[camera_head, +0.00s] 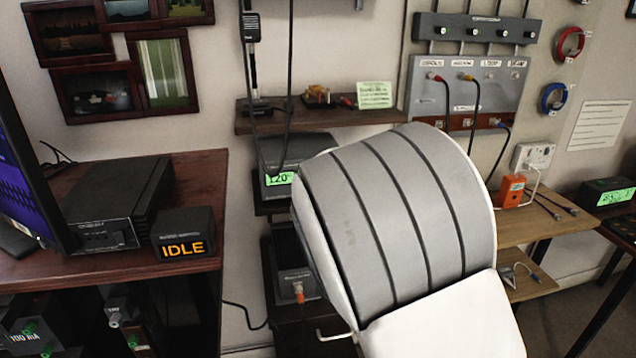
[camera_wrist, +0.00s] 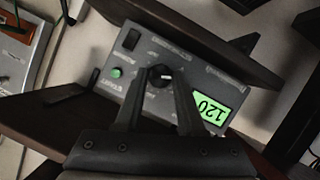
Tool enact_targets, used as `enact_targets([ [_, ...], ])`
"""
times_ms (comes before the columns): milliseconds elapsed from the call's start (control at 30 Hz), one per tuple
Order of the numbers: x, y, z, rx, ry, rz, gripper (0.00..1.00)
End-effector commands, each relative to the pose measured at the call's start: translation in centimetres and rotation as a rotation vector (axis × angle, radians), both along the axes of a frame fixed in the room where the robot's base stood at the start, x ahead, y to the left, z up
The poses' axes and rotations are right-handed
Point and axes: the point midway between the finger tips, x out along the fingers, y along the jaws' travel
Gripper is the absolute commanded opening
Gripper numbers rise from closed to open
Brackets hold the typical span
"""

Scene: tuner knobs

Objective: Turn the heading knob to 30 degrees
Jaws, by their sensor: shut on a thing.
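The heading unit is a grey box with a green display reading 120. In the wrist view its front panel (camera_wrist: 130,100) appears upside down, and the display (camera_wrist: 208,107) is at its right. A small dark knob (camera_wrist: 161,71) with a pale pointer mark sits mid-panel. My gripper (camera_wrist: 161,78) has its two dark fingers closed on the knob from either side. In the head view the unit (camera_head: 268,188) stands on a shelf, with its display (camera_head: 279,179) at the edge of my arm; the knob and my gripper are hidden behind the arm.
The panel also has a green button (camera_wrist: 117,72) and a black switch (camera_wrist: 131,39). A dark shelf board (camera_wrist: 205,40) runs close along the unit. In the head view, cables (camera_head: 290,80) hang in front of the unit. An IDLE display box (camera_head: 184,235) stands on the left desk.

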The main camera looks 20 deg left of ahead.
Motion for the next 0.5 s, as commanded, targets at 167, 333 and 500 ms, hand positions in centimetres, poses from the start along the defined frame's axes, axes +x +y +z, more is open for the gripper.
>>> enact_targets([
  [167,0.03,-0.01,-0.01,0.001,0.0,0.0,0.42],
  [333,0.01,-0.01,-0.01,0.001,0.0,0.0,0.69],
  [500,0.01,-0.01,-0.01,0.001,0.0,0.0,0.69],
])
